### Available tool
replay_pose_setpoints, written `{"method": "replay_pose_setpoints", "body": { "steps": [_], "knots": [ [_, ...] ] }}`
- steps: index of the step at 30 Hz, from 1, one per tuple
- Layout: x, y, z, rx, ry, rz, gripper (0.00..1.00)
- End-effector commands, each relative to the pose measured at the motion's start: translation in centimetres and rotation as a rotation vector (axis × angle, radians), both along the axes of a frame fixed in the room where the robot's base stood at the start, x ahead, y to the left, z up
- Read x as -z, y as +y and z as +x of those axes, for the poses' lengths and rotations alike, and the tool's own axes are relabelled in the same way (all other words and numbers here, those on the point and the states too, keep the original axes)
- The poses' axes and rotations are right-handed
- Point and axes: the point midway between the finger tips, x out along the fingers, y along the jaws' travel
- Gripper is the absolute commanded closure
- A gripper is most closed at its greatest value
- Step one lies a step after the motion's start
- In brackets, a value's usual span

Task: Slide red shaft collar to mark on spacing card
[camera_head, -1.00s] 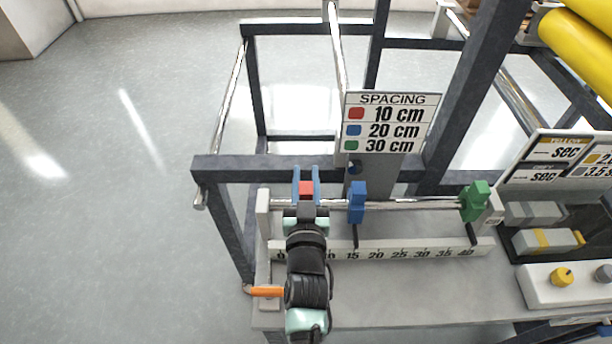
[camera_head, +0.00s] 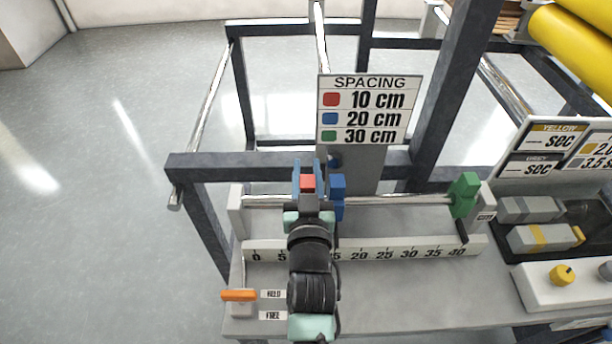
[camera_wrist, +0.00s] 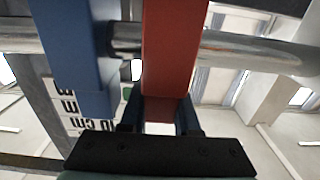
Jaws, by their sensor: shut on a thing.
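The red shaft collar (camera_head: 308,183) sits on the horizontal metal shaft (camera_head: 400,200), between the fingers of my gripper (camera_head: 307,178), which is shut on it. In the wrist view the red collar (camera_wrist: 172,60) fills the middle, with the shaft (camera_wrist: 245,50) passing behind it. The blue collar (camera_head: 337,190) is close beside it to the right, with a narrow gap in the wrist view. The green collar (camera_head: 464,195) is near the shaft's right end. The spacing card (camera_head: 367,108) reads red 10 cm, blue 20 cm, green 30 cm. My arm hides the scale (camera_head: 420,252) around 10.
An orange lever (camera_head: 238,295) lies at the left, beside labels apparently reading HELD and FREE. End blocks (camera_head: 236,210) bound the shaft. Dark frame bars (camera_head: 275,160) stand behind. Grey blocks (camera_head: 540,238) and a yellow-knobbed box (camera_head: 560,285) are at right.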

Motion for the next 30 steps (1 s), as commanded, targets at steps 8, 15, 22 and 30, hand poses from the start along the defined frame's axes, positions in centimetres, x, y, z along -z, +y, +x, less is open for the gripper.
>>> {"method": "replay_pose_setpoints", "body": {
  "steps": [8, 15, 22, 30],
  "knots": [
    [0.0, -1.0, 0.0, 0.018, 0.001, 0.0, 1.0],
    [0.0, -0.9, 0.0, 0.017, 0.0, 0.0, 0.4],
    [0.0, -0.7, 0.0, 0.013, 0.0, 0.001, 0.4],
    [0.3, -0.6, -1.2, 0.012, 0.002, 0.004, 0.4]
  ]
}}
